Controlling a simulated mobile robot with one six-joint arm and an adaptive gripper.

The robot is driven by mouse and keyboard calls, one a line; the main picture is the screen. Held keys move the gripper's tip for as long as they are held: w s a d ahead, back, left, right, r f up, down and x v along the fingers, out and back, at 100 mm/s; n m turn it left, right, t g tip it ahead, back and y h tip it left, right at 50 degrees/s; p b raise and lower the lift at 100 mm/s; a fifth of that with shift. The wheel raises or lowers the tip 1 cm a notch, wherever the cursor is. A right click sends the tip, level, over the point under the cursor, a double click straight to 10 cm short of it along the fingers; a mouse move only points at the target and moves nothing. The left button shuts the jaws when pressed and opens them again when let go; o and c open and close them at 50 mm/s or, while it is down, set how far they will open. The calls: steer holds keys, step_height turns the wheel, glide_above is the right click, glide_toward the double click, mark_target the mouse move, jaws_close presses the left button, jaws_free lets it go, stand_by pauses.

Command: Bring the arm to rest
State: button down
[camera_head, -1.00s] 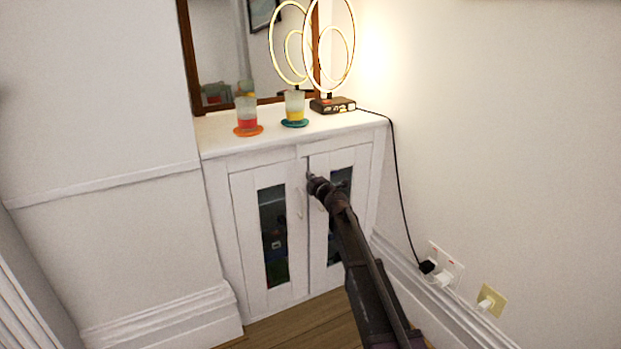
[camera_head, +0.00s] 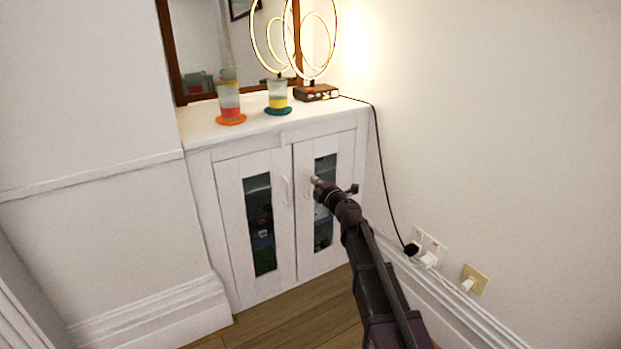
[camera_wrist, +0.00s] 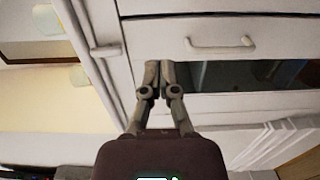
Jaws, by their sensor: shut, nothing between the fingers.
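My arm reaches from the lower right toward the white cabinet in the head view. My gripper (camera_head: 316,183) is in front of the cabinet's right door, near its handle. In the wrist view my gripper (camera_wrist: 160,64) has its two fingertips together with nothing between them. A door with a pale handle (camera_wrist: 220,43) lies beyond the fingers, and I cannot tell whether the tips touch it. Both cabinet doors look closed.
The white cabinet (camera_head: 262,141) stands in the corner. On it are a cup on an orange coaster (camera_head: 231,120), a cup on a teal coaster (camera_head: 278,108) and a ring lamp (camera_head: 317,92). The lamp's cord (camera_head: 381,170) runs down to wall sockets (camera_head: 428,245). Wooden floor (camera_head: 290,318) lies clear in front.

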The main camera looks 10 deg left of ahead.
steer(key=shift+s+d, duration=0.15)
steer(key=shift+d, duration=0.1)
steer(key=s+d+m+t+h+p, duration=0.1)
steer(key=s+d+m+h+p, duration=0.15)
steer(key=d+m+h, duration=1.35)
steer(key=s+d+f+m+g+p, duration=0.1)
steer(key=s+d+f+m+g, duration=0.5)
steer(key=s+d, duration=0.5)
steer(key=s+f+m+g+y+p, duration=0.25)
steer(key=s+g, duration=0.25)
steer(key=s, duration=0.5)
steer(key=s+f+m+g+y+p, duration=0.1)
steer(key=s+f+g+y, duration=0.3)
steer(key=s, duration=0.6)
step_height(320, 180, up, 38)
steer(key=p, duration=3.7)
steer(key=shift+w+a+f+g+h, duration=0.15)
steer(key=shift+a+g+h, duration=0.15)
steer(key=shift+g+h, duration=0.15)
steer(key=shift+n, duration=0.25)
